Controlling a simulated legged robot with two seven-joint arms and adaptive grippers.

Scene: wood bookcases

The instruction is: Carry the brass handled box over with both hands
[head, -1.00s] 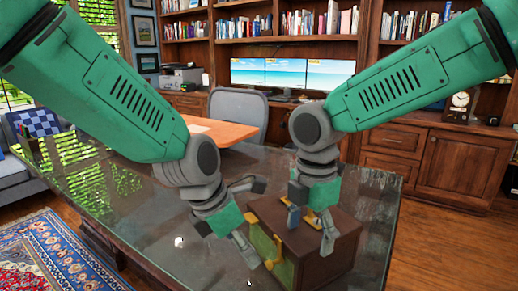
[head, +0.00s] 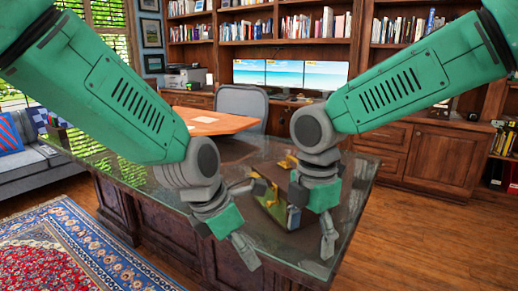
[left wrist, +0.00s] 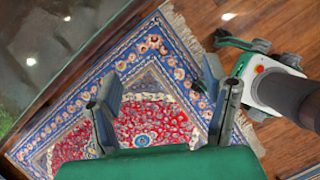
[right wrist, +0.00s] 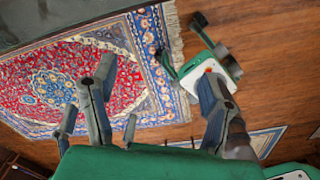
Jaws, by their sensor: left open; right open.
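The box (head: 274,174) sits on the glass-topped desk in the head view. It is dark brown with brass fittings and a greenish side, and my right gripper partly covers it. My left gripper (head: 245,220) is open and empty, in front and left of the box. My right gripper (head: 311,228) is open and empty, in front and right of it. Both appear nearer to me than the box. The right wrist view shows open fingers (right wrist: 155,115) over the same rug; neither wrist view shows the box.
The desk (head: 345,215) has a bare glass top around the box, and its front edge faces me. An orange-topped table (head: 215,120) and a grey chair (head: 241,101) stand behind. A patterned rug (head: 85,250) lies at left, beside a grey sofa (head: 45,175). Open wood floor lies at right.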

